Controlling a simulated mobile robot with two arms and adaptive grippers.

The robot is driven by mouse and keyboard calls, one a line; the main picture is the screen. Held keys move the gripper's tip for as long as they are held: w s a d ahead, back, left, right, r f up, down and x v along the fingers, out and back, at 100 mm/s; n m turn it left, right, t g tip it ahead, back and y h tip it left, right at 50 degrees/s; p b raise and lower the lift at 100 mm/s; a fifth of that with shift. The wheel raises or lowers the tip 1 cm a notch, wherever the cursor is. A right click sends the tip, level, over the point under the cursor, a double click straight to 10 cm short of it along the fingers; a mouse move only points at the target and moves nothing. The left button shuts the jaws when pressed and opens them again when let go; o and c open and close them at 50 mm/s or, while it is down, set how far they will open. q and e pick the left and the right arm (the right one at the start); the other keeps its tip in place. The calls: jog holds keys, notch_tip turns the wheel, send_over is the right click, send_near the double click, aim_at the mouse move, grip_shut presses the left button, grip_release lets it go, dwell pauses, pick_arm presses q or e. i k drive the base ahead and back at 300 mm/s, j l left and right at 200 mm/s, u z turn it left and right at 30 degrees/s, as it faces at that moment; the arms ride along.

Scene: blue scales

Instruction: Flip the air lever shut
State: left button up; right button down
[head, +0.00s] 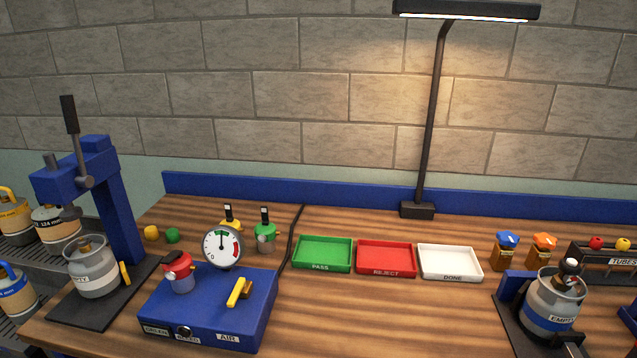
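The air lever (236,293) is a small yellow handle on top of the blue box (205,325), above a label reading AIR. It slants from lower left to upper right, with a brownish-yellow block at its right side. The box also carries a round dial gauge (222,246) at its back, a red-topped fitting (180,272) at its left, and a dark round knob or port (184,332) on its front. Neither of my grippers is in view.
A blue lever press (100,170) stands at left with a grey canister (94,273). Green (322,268), red (386,272) and white trays (450,276) lie right of the box. The front middle of the table is clear.

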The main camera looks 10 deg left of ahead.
aim_at(241, 284)
jog(key=j+u, duration=0.2)
jog(key=u, duration=0.2)
jog(key=j+u, duration=0.2)
jog(key=u, duration=0.2)
jog(key=j+u, duration=0.2)
jog(key=u, duration=0.15)
